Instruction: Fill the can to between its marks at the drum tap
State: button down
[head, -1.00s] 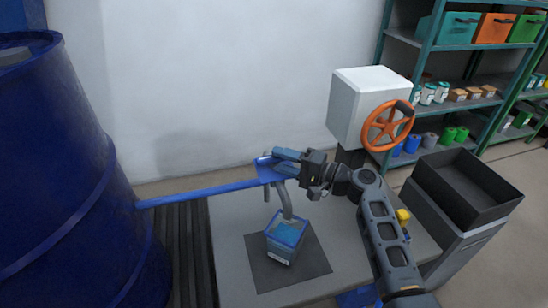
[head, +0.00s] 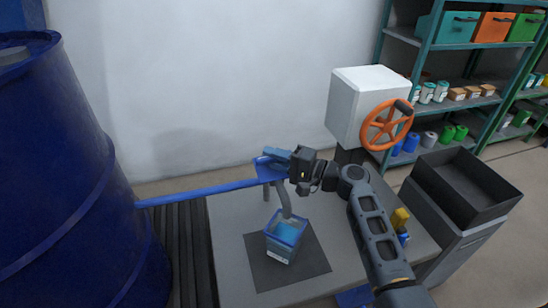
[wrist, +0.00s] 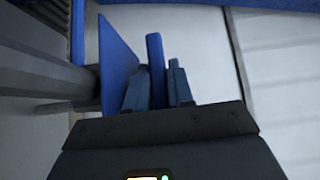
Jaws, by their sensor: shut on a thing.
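The can (head: 281,250) is a small, see-through, blue-rimmed square container standing on a dark mat under the tap spout (head: 284,200). Blue liquid shows inside it; its marks and exact level are too small to read. The tap (head: 268,170) sits at the end of a blue pipe (head: 195,192) from the large blue drum (head: 75,190). My gripper (head: 279,155) is at the tap's top. In the wrist view my gripper (wrist: 157,85) is shut on the blue tap lever (wrist: 155,55), with a finger on each side. I cannot make out a falling stream.
The grey bench (head: 230,240) has bare room around the dark mat (head: 310,265). A white box with an orange handwheel (head: 387,125) stands behind my arm. An open dark bin (head: 465,190) is at the right, before stocked shelves (head: 450,75).

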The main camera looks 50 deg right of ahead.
jog(key=shift+d+f+n+g+y+b, duration=0.15)
jog(key=shift+n+g+y+b, duration=0.25)
jog(key=shift+n+y+b, duration=0.65)
jog(key=shift+n+g+y+b, duration=0.5)
jog(key=shift+n+g+y, duration=0.15)
jog(key=shift+y, duration=0.55)
jog(key=shift+n+g+y+b, duration=0.5)
jog(key=shift+n+y, duration=0.2)
jog(key=shift+y, duration=0.45)
jog(key=c, duration=1.1)
grip_release()
jog(key=shift+v, duration=3.85)
